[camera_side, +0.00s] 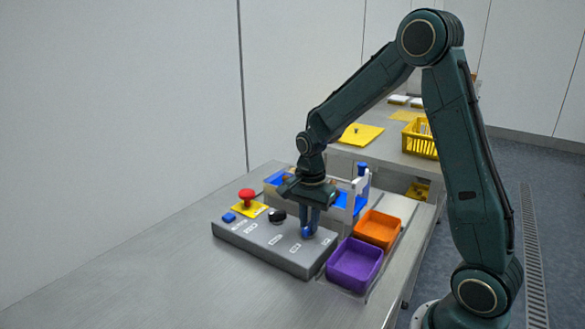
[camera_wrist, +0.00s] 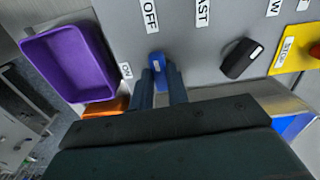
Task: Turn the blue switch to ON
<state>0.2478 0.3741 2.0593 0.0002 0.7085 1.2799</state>
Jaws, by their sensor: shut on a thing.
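The blue switch (camera_wrist: 156,61) sits on the grey control panel (camera_side: 262,246). In the wrist view its visible end, with a pale mark, points towards the OFF label (camera_wrist: 149,14). The ON label (camera_wrist: 126,70) is to its left. My gripper (camera_side: 310,222) points down at the panel's right part and is shut on the switch, one finger on each side. The fingers also show in the wrist view (camera_wrist: 160,82) and hide the switch's near part. In the side view only a bit of the blue switch (camera_side: 307,232) shows.
A black knob (camera_wrist: 241,58) is beside the switch. A red stop button (camera_side: 247,198) on a yellow plate and a blue button (camera_side: 229,217) are farther left in the side view. A purple tray (camera_side: 355,264) and an orange tray (camera_side: 377,230) stand right of the panel. A blue-and-white fixture (camera_side: 361,185) is behind my gripper.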

